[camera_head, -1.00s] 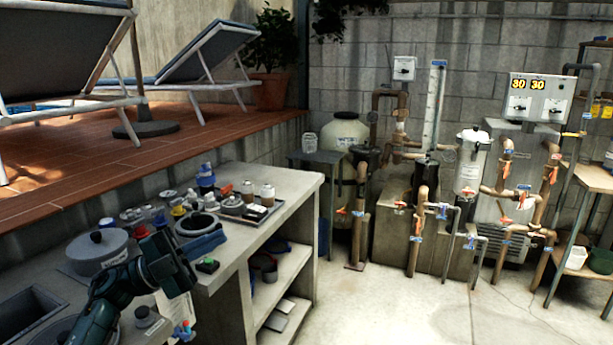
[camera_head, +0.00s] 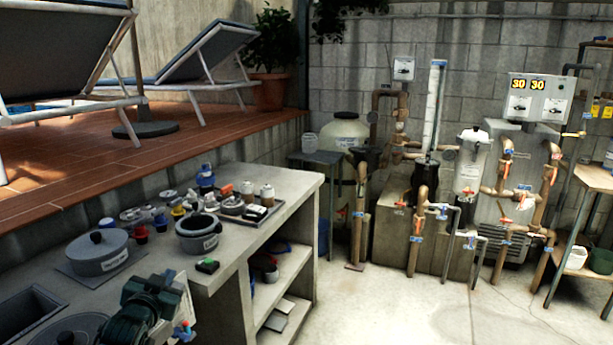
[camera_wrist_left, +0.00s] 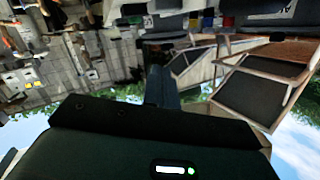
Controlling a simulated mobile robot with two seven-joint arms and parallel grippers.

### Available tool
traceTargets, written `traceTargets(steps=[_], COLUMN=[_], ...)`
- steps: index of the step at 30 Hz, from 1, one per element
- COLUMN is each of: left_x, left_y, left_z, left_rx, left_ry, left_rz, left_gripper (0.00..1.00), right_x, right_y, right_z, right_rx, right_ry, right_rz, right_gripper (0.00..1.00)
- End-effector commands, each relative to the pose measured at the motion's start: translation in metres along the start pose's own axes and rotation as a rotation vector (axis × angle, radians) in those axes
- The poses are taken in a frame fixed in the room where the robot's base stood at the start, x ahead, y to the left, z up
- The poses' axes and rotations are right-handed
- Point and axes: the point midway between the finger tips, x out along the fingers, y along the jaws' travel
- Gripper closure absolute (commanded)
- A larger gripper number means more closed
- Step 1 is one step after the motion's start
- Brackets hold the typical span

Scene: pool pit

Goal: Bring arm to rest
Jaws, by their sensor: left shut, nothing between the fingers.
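My left arm comes in at the bottom left of the head view, in front of the stone counter (camera_head: 285,205). My left gripper (camera_head: 152,296) is low over the counter's front edge, apart from the pots on top. Its fingertips are hard to make out there. In the left wrist view the narrow blue fingers (camera_wrist_left: 160,88) are together with nothing between them. The wrist view is upside down, with the loungers and wall inverted. My right gripper is in neither view.
On the counter stand a lidded grey pot (camera_head: 98,255), an open grey pot (camera_head: 198,237) and a tray (camera_head: 262,217) with jars. A small green-topped block (camera_head: 207,265) lies near the front edge. Pipes and a filter tank (camera_head: 345,138) stand behind. The floor (camera_head: 390,310) at right is clear.

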Motion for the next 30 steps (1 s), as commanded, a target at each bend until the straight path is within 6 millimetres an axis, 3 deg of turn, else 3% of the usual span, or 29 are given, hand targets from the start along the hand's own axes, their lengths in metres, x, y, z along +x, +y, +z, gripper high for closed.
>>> traceTargets(steps=[1,5,9,13,18,21,24,30], left_x=[-0.013,-0.054,-0.121,-0.196,-0.277,-0.306,-0.321,-0.326], left_y=[0.019,0.068,0.127,0.173,0.21,0.22,0.225,0.227], left_z=[0.021,0.067,0.119,0.154,0.173,0.176,0.177,0.177], left_rx=[-0.003,-0.018,-0.057,-0.113,-0.186,-0.216,-0.232,-0.237], left_ry=[-0.024,-0.081,-0.16,-0.239,-0.325,-0.357,-0.374,-0.38], left_rz=[0.03,0.107,0.205,0.287,0.356,0.376,0.387,0.39], left_gripper=[1.0,1.0,1.0,1.0,1.0,1.0,1.0,1.0], right_x=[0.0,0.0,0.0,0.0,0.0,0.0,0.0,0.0], right_y=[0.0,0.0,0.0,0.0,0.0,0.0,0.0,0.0], right_z=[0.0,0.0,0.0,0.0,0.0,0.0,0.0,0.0], right_rx=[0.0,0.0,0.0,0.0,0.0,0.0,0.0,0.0], right_ry=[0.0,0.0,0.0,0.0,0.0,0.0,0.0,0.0], right_rz=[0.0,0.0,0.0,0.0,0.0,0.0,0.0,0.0], right_gripper=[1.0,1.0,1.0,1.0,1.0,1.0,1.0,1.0])
